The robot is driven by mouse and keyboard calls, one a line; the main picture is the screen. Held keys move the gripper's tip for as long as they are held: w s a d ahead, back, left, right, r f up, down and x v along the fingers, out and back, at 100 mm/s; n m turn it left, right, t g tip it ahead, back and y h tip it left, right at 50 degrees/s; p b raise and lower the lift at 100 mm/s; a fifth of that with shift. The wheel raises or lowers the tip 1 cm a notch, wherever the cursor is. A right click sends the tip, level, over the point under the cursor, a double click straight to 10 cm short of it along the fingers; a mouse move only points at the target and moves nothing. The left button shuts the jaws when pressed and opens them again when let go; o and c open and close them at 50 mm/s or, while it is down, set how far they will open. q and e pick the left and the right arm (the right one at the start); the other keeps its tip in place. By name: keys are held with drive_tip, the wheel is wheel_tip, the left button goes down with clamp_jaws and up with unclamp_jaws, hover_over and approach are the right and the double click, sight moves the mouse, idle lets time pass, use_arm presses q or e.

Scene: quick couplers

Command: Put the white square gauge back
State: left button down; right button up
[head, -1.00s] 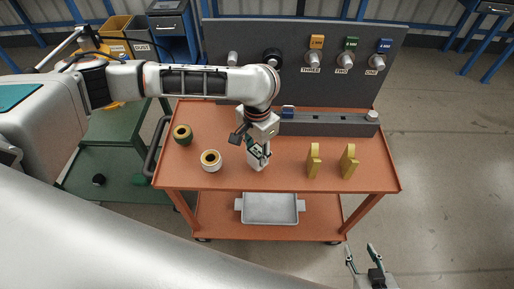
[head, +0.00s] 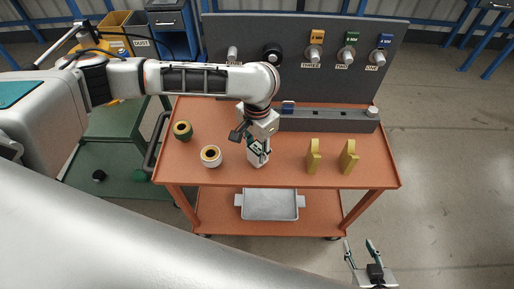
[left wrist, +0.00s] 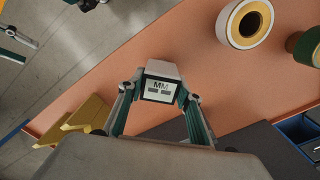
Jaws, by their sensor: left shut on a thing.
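The white square gauge (head: 263,158) is a small pale block over the middle of the orange cart top. In the left wrist view the gauge (left wrist: 160,88) shows a dark-framed face marked "MM" between the two fingers. My left gripper (head: 257,147) points down and is shut on it. I cannot tell whether the gauge's lower end touches the cart top. My right gripper (head: 358,250) is at the lower right, off the cart, with its fingers apart and empty.
A white ring (head: 211,157) and a dark green ring (head: 183,131) stand left of the gauge. Two yellow blocks (head: 313,157) (head: 348,158) stand right. A grey rail (head: 330,121) runs behind, below a dark panel (head: 300,40) with labelled pegs. A metal tray (head: 269,206) is on the lower shelf.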

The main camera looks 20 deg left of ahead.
use_arm(q)
drive_tip(key=shift+f, duration=0.4)
drive_tip(key=c, duration=1.4)
unclamp_jaws()
drive_tip(key=shift+o, duration=0.4)
wheel_tip(320, 180, up, 12)
